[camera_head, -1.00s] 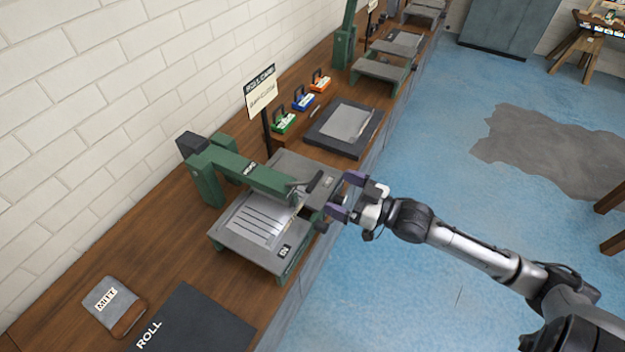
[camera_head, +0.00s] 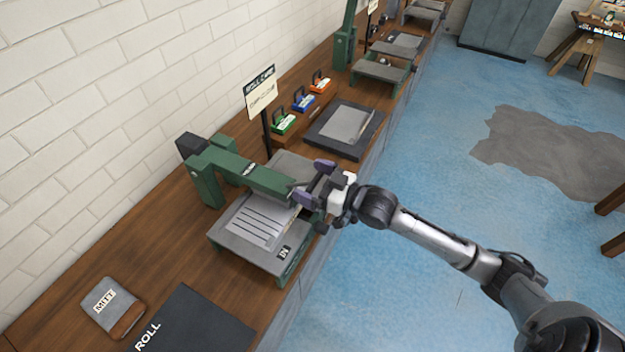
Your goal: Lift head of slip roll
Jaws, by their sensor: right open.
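The slip roll (camera_head: 238,170) is a green-framed machine on the wooden bench, with a green arm reaching right over its grey table (camera_head: 240,246). A sheet with dark slots lies on the table. My right gripper (camera_head: 312,180), with purple fingers, is at the front end of the green arm, around or beside the dark handle there. It is open; the fingers hide the handle, so I cannot tell whether they touch it. My left gripper is not in view.
A sign (camera_head: 261,92), colored boxes (camera_head: 303,100) and a dark tray (camera_head: 322,140) stand beyond the machine. The blue floor is open at right.

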